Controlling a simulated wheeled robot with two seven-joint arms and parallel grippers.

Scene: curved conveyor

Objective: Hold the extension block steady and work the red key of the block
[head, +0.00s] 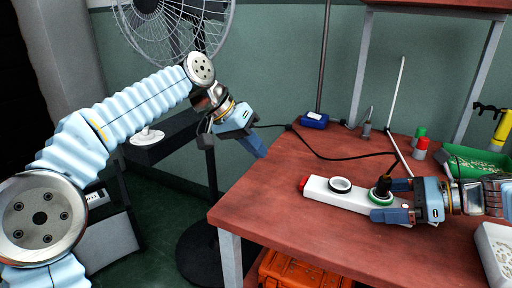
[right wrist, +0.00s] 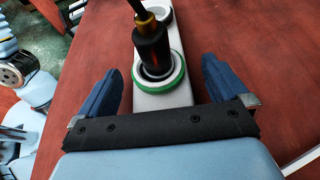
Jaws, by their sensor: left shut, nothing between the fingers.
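The white extension block (head: 350,198) lies on the red-brown table, with the red key (head: 303,183) at its left end. It has a bare socket with a white ring (head: 340,185) and a green-ringed socket (head: 378,198) holding a black plug (head: 384,185). My right gripper (head: 392,200) has its fingers on either side of the block's right end. The right wrist view shows the block (right wrist: 160,104) between the open fingers, with gaps on both sides. My left gripper (head: 257,149) is shut and empty, raised near the table's back left corner, apart from the key.
A black cable runs across the table behind the block. A blue box (head: 314,120) stands at the back edge. Green and red cylinders (head: 420,147), a green tray (head: 478,162) and a white container (head: 494,250) are to the right. A fan (head: 175,30) stands behind the left arm.

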